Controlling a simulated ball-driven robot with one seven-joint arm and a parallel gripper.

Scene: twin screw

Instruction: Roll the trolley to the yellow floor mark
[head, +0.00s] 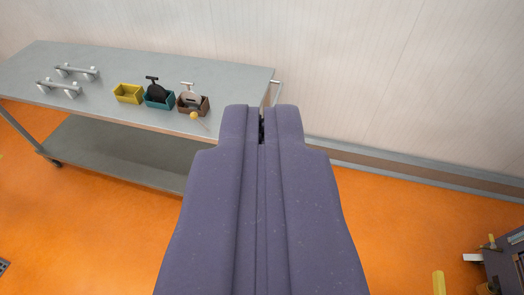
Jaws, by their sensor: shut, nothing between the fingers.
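The grey trolley (230,84) stands along the wall at the upper left, with a lower shelf (110,150) and a caster (57,163) under its left end. A pale handle (277,88) sticks out at its right end. My gripper (262,126) is shut and empty. In the picture its tips overlap the trolley's right end, just left of and below the handle; I cannot tell if they touch. My purple arm hides part of the trolley's right side. A yellow upright strip (438,283) shows at the bottom right; I cannot tell if it is the floor mark.
On the trolley top are a yellow bin (127,93), a teal bin (159,99), a brown bin (193,104) and two bar handles (76,70). A dark cabinet-like unit (503,266) stands at the lower right. Orange floor (400,220) is open between. A drain (3,267) lies far left.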

